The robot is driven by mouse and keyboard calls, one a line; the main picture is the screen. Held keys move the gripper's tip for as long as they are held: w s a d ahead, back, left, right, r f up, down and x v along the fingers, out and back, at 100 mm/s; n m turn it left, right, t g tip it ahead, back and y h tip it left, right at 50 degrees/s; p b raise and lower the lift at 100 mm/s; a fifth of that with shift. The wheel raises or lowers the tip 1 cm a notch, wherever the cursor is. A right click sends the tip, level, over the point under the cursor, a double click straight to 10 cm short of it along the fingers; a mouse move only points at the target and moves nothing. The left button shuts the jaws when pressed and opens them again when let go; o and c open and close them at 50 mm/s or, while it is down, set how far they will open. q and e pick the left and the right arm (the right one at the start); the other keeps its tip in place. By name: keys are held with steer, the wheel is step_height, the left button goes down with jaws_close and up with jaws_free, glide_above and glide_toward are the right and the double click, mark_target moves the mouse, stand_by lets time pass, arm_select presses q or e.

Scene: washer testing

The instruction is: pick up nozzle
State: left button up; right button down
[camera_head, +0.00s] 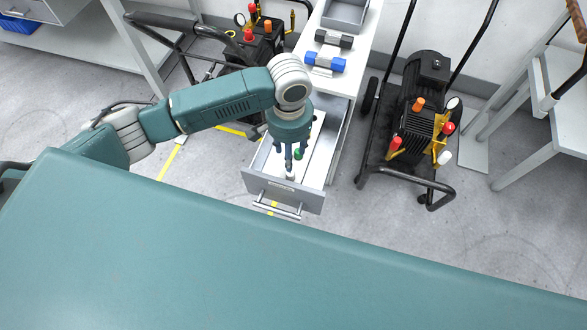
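An open drawer (255,186) sticks out of the white cabinet at the centre of the head view. Small nozzle-like pieces lie in it: a green one (298,154) and a whitish one (291,177), both partly hidden. My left gripper (289,168) points down into the drawer, with its fingertips right above or at the whitish piece. I cannot tell whether the fingers are closed or touching it. My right gripper is out of view.
Blue (325,63) and black (333,39) fittings and a grey bin (345,12) sit on the cabinet top. One pressure washer (418,125) stands to the right, another (262,42) behind my arm. The drawer walls closely surround my gripper.

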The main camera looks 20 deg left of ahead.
arm_select(q)
glide_above(290, 177)
steer(key=w, duration=0.1)
step_height(290, 177, down, 6)
steer(key=shift+w+a+r, duration=0.1)
steer(key=shift+w+r, duration=0.05)
steer(key=shift+r, duration=0.1)
steer(key=shift+f, duration=0.55)
step_height(290, 177, down, 5)
steer(key=shift+r+b, duration=0.15)
steer(key=shift+b, duration=0.3)
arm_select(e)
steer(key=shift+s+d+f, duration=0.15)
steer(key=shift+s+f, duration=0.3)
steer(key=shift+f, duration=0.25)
arm_select(q)
jaws_close()
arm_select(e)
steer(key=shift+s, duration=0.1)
